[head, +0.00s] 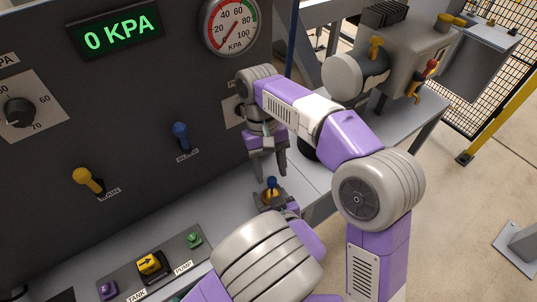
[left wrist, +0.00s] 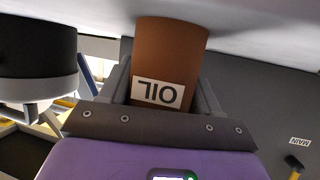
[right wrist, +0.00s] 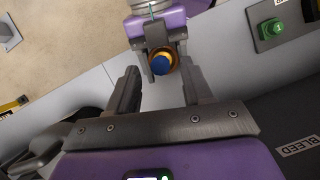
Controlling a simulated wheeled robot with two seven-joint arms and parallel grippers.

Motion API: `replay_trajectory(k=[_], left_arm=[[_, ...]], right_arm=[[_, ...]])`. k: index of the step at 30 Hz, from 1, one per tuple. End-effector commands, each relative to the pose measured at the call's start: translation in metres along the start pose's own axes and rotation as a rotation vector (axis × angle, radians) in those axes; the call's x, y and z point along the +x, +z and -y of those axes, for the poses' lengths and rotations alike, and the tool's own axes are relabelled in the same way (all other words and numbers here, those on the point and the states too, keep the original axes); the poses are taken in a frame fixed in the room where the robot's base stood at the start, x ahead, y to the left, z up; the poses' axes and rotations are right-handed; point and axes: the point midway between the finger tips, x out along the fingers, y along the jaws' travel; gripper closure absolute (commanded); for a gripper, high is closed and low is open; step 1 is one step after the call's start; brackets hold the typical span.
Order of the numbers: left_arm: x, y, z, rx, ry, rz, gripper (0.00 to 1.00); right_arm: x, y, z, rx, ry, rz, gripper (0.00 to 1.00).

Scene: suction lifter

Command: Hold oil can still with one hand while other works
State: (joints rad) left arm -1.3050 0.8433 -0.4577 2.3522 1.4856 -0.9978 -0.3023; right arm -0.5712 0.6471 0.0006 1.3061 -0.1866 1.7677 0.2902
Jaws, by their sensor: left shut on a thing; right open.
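The oil can (left wrist: 168,60) is brown with a white OIL label, upside down in the left wrist view. My left gripper (left wrist: 163,88) is shut on it, one finger on each side. In the head view only the can's blue top (head: 272,182) shows clearly, between the fingers of my left gripper (head: 272,197). My right gripper (head: 269,170) is open, fingers pointing down, just above the can. In the right wrist view the blue top and an orange rim (right wrist: 162,64) lie between the right gripper's open fingers (right wrist: 160,78), apart from both.
A dark panel carries a 0 KPA display (head: 121,35), a gauge (head: 231,25), a dial (head: 19,112), a yellow MAIN lever (head: 88,181) and a blue lever (head: 182,137). A control strip has a green PUMP button (head: 194,240) and a yellow selector (head: 152,265). Grey bench (head: 222,210) is bare around the can.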

Motion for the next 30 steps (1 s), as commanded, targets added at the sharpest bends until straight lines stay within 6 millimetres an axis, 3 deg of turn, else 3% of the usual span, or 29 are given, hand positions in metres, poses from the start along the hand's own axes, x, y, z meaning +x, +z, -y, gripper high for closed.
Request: replay_trajectory(k=[7, 12, 30], left_arm=[[0.000, 0.000, 0.000, 0.000, -0.001, 0.000, 0.73], [0.000, 0.000, 0.000, 0.000, -0.001, 0.000, 0.73], [0.000, -0.001, 0.000, -0.001, 0.000, -0.001, 0.73]], right_arm=[[-0.036, -0.001, 0.001, -0.002, -0.001, -0.003, 0.50], [-0.049, -0.001, 0.000, 0.002, -0.001, 0.003, 0.50], [-0.062, 0.001, 0.000, -0.002, -0.001, -0.001, 0.50]])
